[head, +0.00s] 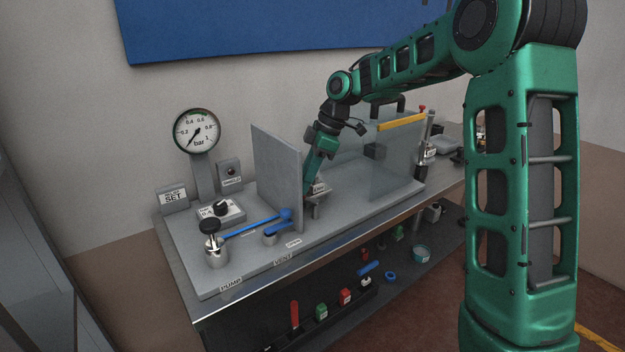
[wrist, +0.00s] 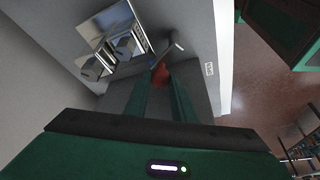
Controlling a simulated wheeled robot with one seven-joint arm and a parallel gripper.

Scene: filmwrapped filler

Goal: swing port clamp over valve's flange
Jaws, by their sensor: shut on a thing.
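My gripper (head: 309,190) reaches down between a grey upright plate (head: 277,176) and a clear screen (head: 392,160). In the wrist view my gripper's two green fingers (wrist: 161,84) are closed on a small red part (wrist: 160,72), which looks like the handle of the port clamp. A grey bar (wrist: 176,46) stands just beyond the red part. A grey bracket-like piece (head: 316,209) shows below my gripper in the head view. I cannot clearly tell the valve's flange or how the clamp sits against it.
A pressure gauge (head: 196,132), a black-knobbed pump valve (head: 211,240) and a blue lever (head: 257,224) stand left of the plate. The lower shelf (head: 335,322) holds several coloured tools.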

